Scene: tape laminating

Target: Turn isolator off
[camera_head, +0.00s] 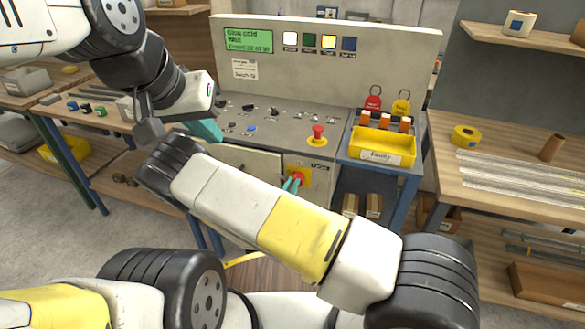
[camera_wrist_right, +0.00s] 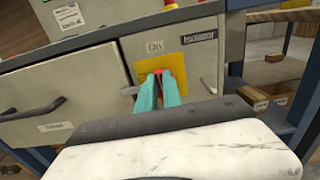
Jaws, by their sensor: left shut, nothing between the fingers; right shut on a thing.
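The isolator (camera_head: 299,174) is a red rotary handle on a yellow plate on the front of the grey control cabinet, below the panel. It also shows in the right wrist view, where its yellow plate (camera_wrist_right: 190,60) sits beside the label "Isolator" (camera_wrist_right: 199,36) and below a small "On" mark. My right gripper (camera_wrist_right: 159,80) has teal fingers shut on the red handle; the fingers hide most of it. In the head view the right fingertips (camera_head: 291,184) reach the isolator from the lower left. My left gripper (camera_head: 208,131) is shut and empty above the left of the panel.
A red mushroom button (camera_head: 318,134) sits on the panel above the isolator. A yellow bin (camera_head: 382,147) with red and yellow tags behind it stands to the right. A drawer with a dark handle (camera_wrist_right: 34,110) is left of the isolator. Wooden benches flank the cabinet.

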